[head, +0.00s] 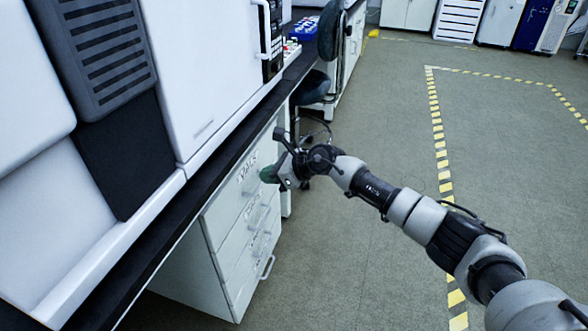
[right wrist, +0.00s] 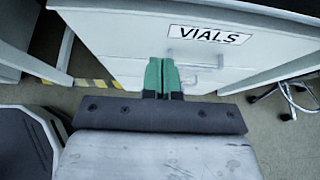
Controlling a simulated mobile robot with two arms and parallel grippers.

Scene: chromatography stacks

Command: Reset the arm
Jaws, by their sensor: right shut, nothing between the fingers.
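My right arm reaches in from the lower right in the head view. Its gripper (head: 268,174) is in front of the white drawer cabinet (head: 222,225) under the bench. In the right wrist view, the green fingertips (right wrist: 162,76) are together with nothing between them. They point at the top drawer (right wrist: 130,40), which carries a "VIALS" label (right wrist: 209,35) and a handle. The drawers look shut in the head view. I cannot tell whether the fingertips touch the drawer front. My left gripper is not in view.
A dark bench top (head: 205,170) with large white instruments (head: 200,80) runs along the left. A dark chair (head: 312,88) stands beyond the gripper. The grey floor (head: 370,110) to the right is open, marked with yellow striped tape (head: 437,135).

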